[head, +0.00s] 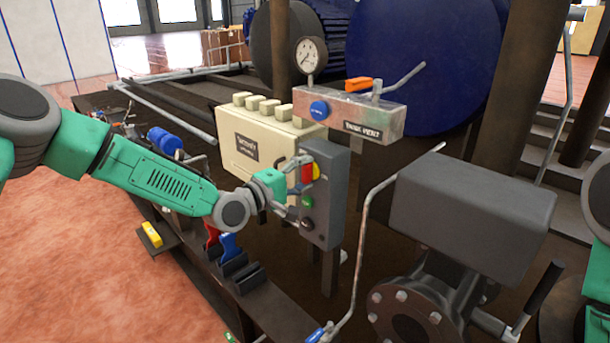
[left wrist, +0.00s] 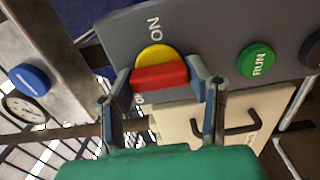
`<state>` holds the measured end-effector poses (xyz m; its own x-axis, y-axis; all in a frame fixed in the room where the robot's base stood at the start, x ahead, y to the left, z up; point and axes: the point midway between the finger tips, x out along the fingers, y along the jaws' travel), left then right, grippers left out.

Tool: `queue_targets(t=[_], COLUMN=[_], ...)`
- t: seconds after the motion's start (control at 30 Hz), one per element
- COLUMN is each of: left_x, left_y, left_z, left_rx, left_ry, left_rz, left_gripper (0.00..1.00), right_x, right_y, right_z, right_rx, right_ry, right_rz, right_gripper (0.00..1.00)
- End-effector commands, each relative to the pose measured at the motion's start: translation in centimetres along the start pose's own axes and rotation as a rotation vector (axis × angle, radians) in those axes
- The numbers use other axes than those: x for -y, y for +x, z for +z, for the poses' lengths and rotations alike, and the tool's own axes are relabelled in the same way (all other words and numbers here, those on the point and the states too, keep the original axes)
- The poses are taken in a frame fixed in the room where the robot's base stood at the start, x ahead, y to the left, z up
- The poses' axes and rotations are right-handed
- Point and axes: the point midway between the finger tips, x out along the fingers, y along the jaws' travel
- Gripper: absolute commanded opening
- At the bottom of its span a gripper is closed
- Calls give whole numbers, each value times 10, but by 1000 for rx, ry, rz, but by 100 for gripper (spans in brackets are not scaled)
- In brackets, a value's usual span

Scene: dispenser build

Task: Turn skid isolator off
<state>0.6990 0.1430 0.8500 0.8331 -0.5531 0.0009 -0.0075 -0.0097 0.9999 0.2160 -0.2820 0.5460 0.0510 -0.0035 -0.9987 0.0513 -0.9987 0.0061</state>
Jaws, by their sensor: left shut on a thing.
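The skid isolator is a red bar handle on a yellow disc on the dark grey control box (head: 331,190). In the head view the red handle (head: 307,171) looks roughly upright, partly behind my gripper. In the left wrist view the red handle (left wrist: 160,76) lies across the yellow disc (left wrist: 156,54), with the ON label above. Another label under the handle is mostly hidden. My left gripper (head: 298,172) is shut on the handle, one finger at each end of it in the left wrist view (left wrist: 163,79). My right gripper is out of view.
Below the isolator are a green RUN button (left wrist: 257,61) and a black button (head: 308,225). A cream box (head: 255,140) stands behind-left. The tank vent block (head: 350,113) with orange lever and gauge (head: 310,55) is above. A bent pipe (head: 362,230) rises at right.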

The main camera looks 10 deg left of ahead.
Motion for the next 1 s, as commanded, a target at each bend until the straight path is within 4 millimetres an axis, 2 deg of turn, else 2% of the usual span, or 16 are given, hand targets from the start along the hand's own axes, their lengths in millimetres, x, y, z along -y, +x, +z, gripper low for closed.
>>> queue_targets(t=[0.47, 0.5, 0.53, 0.87, 1.0], left_x=[5, 5, 4, 1, 1], left_y=[-2, -2, -1, -3, -16], left_z=[-3, -3, -3, -1, -2], left_rx=[-6, -6, -6, -2, -3], left_ry=[-14, -14, -14, -12, -12], left_rz=[-9, -9, -8, -3, -3], left_gripper=[16, 59, 66, 66, 66], right_x=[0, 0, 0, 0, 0], right_y=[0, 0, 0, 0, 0], right_z=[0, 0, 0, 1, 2], right_rx=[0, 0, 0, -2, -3], right_ry=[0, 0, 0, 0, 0], right_rz=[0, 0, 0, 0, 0], right_gripper=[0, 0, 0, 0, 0])
